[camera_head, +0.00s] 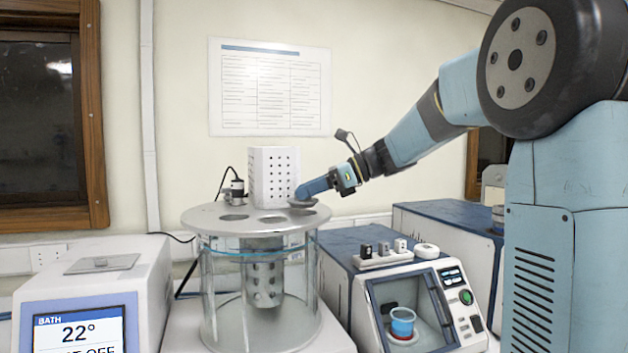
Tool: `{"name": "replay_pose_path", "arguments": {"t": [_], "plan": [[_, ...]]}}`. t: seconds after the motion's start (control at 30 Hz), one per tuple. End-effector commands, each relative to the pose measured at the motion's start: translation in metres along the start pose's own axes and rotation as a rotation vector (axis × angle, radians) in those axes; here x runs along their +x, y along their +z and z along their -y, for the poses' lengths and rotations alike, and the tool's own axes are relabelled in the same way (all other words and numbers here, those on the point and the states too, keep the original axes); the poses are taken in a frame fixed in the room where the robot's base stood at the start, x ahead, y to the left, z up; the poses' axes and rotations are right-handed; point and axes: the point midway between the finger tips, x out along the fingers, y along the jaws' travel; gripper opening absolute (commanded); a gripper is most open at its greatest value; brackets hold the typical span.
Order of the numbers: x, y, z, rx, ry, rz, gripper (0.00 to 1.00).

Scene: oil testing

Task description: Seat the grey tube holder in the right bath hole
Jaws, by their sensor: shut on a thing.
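The bath (222,290) is a clear glass vessel with a round grey lid (205,222). My gripper (303,194) is shut at the lid's right side, above a small grey disc, which appears to be the top of the grey tube holder (303,203). The disc is at or just above the lid and covers the right hole's area. I cannot tell whether it touches the lid. The fingertips are too small to make out, and the holder's lower part is not clearly visible.
A white perforated box (274,175) stands at the lid's back, close left of my gripper. A small black-and-silver device (237,190) stands at the back left. A perforated metal cylinder (265,280) hangs inside the bath. A blue-and-white instrument (350,250) stands right, below my arm.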

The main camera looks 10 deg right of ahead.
Motion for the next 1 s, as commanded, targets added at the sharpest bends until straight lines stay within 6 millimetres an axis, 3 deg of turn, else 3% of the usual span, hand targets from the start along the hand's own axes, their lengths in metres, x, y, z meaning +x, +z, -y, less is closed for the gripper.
{"name": "replay_pose_path", "arguments": {"t": [0.3,1.0], "plan": [[0.005,-0.013,0.0,0.0,0.0,0.0,0.09],[0.005,-0.013,-0.001,0.0,0.0,0.0,0.09]]}}
